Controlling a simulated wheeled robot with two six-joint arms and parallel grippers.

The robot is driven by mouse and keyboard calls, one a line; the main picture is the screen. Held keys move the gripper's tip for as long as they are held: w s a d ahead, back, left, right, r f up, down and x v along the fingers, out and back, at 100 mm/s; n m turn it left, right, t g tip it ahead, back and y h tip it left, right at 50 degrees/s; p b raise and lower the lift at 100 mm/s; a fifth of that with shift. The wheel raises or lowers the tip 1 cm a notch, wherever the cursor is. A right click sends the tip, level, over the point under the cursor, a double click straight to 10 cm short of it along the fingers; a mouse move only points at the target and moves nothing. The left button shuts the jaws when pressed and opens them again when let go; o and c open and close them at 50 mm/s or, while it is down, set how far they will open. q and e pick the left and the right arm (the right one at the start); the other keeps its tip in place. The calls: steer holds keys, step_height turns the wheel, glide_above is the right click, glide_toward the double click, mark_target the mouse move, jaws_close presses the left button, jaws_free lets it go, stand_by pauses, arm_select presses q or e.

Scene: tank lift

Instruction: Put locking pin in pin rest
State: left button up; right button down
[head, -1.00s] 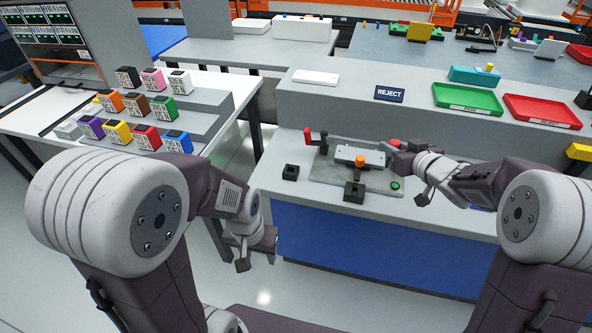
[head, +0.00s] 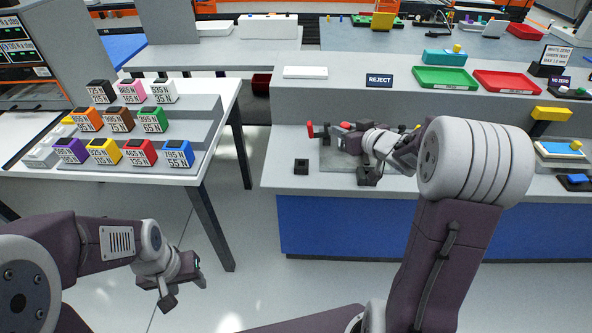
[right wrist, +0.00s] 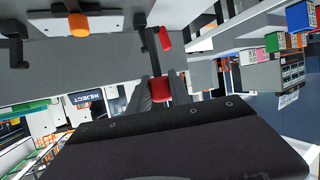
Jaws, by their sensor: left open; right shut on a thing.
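My right gripper (head: 342,128) is shut on a red piece, which I take as the head of the locking pin (right wrist: 160,87). It is over the back left part of the grey fixture plate (head: 340,160). The pin's lower part is hidden. In the right wrist view, a red clamp handle (right wrist: 164,40) on a dark bar is just beyond the fingers; the head view shows it too (head: 310,128). A small black block (head: 301,166) stands left of the plate; I cannot tell whether it is the pin rest. My left gripper (head: 183,290) is open and empty above the floor.
A white block with an orange knob (right wrist: 78,24) is on the fixture. A black post (head: 368,176) stands at the plate's front. Green (head: 445,79) and red (head: 507,82) trays and a REJECT sign (head: 379,80) are behind. Counter left of the black block is clear.

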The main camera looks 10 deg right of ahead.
steer(key=w+a+f+b, duration=0.1)
steer(key=a+f+b, duration=0.2)
steer(key=w+a+f+b, duration=0.2)
steer(key=a+f+b, duration=0.1)
steer(key=a+f, duration=0.1)
steer(key=w+a+f+b, duration=0.2)
steer(key=a+f+b, duration=0.1)
steer(key=f, duration=0.1)
steer(key=shift+w+a+f, duration=0.1)
steer(key=shift+w+a, duration=0.1)
steer(key=shift+a, duration=0.2)
steer(key=c, duration=1.2)
jaws_free()
